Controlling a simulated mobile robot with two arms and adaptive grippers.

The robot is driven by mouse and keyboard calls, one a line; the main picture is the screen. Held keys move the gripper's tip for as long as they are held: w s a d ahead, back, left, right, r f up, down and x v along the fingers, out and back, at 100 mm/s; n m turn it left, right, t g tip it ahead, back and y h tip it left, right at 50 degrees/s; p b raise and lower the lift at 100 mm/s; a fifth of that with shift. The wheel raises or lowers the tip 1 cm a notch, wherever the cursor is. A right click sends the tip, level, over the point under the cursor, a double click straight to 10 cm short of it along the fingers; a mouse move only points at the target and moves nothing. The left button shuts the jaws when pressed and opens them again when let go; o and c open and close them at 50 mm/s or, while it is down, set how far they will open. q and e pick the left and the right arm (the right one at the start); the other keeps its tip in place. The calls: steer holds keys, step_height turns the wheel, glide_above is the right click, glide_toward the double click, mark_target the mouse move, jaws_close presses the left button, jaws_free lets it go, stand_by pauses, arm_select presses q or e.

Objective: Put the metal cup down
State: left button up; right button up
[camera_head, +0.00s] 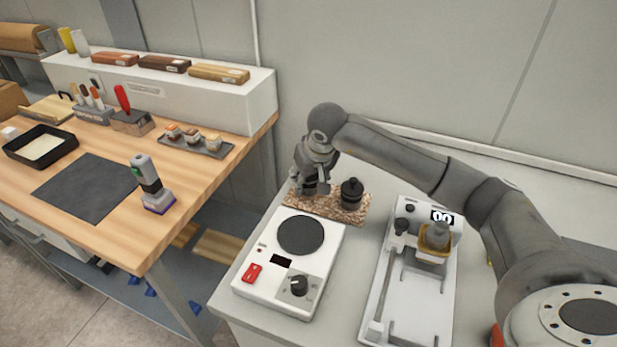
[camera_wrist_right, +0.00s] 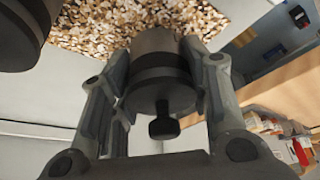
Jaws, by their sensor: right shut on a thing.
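My right gripper (camera_head: 311,186) is over the left end of a speckled cork mat (camera_head: 328,205) behind the white hot plate. It is shut on a dark grey metal cup with a black knobbed lid. In the right wrist view, the metal cup (camera_wrist_right: 160,88) sits between the two fingers, with the mat (camera_wrist_right: 110,22) behind it. The gripper largely hides this cup in the head view. I cannot tell whether its base touches the mat. A similar dark lidded cup (camera_head: 351,193) stands upright on the mat to the right. My left gripper is out of view.
The white hot plate (camera_head: 318,262) with a round dark top is in front of the mat. A white coating device (camera_head: 408,295) stands to the right, below my arm. The wooden bench (camera_head: 120,222) at left holds a black mat, a tray and tools.

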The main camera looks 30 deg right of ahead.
steer(key=shift+f, duration=0.4)
steer(key=shift+f, duration=0.25)
steer(key=o, duration=1.1)
steer(key=shift+o, duration=0.2)
steer(key=shift+r, duration=0.1)
